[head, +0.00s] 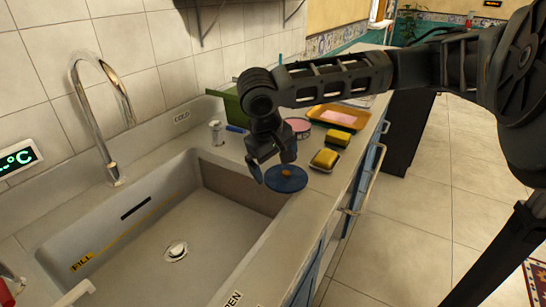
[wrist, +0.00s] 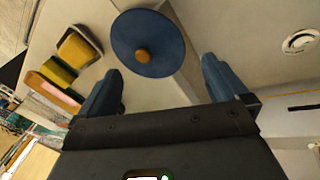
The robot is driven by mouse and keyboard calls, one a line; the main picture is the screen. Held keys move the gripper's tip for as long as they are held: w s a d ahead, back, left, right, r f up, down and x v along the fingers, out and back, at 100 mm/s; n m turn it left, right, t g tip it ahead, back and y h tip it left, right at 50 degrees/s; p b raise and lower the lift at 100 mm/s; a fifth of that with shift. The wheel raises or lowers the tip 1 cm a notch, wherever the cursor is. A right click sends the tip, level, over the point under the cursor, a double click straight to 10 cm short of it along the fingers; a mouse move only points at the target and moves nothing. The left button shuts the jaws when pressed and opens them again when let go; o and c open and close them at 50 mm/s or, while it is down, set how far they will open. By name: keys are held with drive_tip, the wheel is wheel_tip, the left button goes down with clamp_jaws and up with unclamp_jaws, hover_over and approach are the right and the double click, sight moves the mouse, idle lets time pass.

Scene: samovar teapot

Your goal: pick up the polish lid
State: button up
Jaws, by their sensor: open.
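The polish lid is a round blue disc (head: 288,180) with a small orange-brown knob in its middle. In the wrist view the lid (wrist: 149,41) is at top centre, just beyond my fingertips. My gripper (head: 273,170) hangs above and slightly left of the lid in the head view, pointing down. In the wrist view my two blue fingers (wrist: 162,75) are spread wide apart with nothing between them. The lid looks apart from the fingers.
Yellow sponges (head: 325,159), a pink round tin (head: 298,125) and a yellow tray (head: 338,117) sit behind the lid on the counter. The sink basin (head: 165,230) opens to the left, with a curved tap (head: 104,120) behind it. A white bottle (head: 216,132) stands at the sink's back corner.

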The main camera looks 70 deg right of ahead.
sight(279, 179)
drive_tip(key=shift+x, duration=2.8)
drive_tip(key=shift+c, duration=0.5)
drive_tip(key=c, duration=0.9)
